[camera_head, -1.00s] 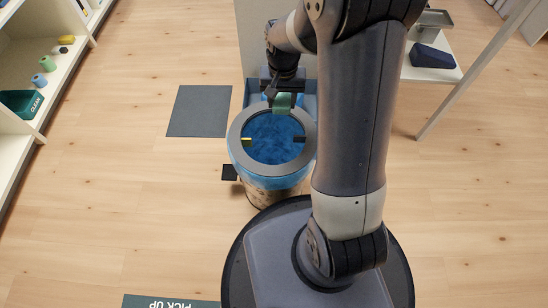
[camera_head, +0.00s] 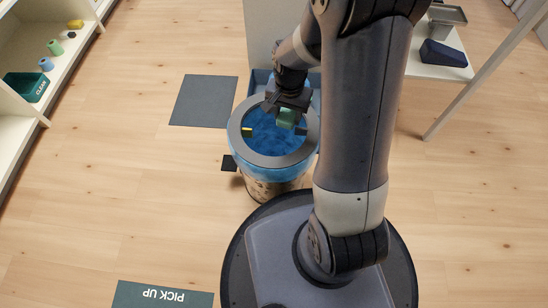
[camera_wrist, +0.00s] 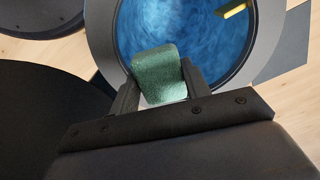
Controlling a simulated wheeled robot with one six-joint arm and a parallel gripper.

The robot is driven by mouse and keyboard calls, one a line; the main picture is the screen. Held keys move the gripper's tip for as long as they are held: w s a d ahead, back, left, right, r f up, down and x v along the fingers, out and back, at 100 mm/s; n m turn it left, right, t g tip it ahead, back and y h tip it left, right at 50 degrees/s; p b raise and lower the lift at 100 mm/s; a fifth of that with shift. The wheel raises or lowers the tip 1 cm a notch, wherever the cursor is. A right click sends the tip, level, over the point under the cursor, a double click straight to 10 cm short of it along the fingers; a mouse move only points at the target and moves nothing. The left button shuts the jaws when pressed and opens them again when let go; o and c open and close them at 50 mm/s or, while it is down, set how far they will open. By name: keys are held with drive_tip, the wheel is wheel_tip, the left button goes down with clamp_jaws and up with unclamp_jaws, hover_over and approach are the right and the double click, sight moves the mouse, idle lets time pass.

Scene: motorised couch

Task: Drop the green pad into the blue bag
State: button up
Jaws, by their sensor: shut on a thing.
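The green pad (camera_head: 287,117) is held in my gripper (camera_head: 288,110), which is shut on it. The pad is over the open mouth of the blue bag (camera_head: 268,140), towards its far side. The bag lines a round bin with a grey rim (camera_head: 240,148). In the wrist view the green pad (camera_wrist: 158,75) sits between the two fingers of my gripper (camera_wrist: 158,88), with the blue bag's inside (camera_wrist: 185,30) beyond it. The pad's height above the bag's bottom cannot be told.
A yellow piece (camera_head: 247,132) and a dark piece are at the bag's inner edge. A dark mat (camera_head: 204,101) lies left of the bin. A shelf with a teal CLEAN tray (camera_head: 26,86) stands far left. A white table with a dark blue wedge (camera_head: 443,54) is at right.

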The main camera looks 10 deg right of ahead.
drive_tip(key=shift+f, duration=0.1)
drive_tip(key=o, duration=1)
drive_tip(key=shift+o, duration=0.2)
wheel_tip(320, 180, up, 11)
drive_tip(key=p, duration=0.5)
drive_tip(key=shift+f, duration=0.15)
wheel_tip(320, 180, down, 11)
drive_tip(key=b, duration=0.5)
wheel_tip(320, 180, up, 4)
drive_tip(key=p, duration=0.3)
drive_tip(key=shift+f, duration=0.25)
drive_tip(key=shift+r+p, duration=0.85)
drive_tip(key=shift+r, duration=0.2)
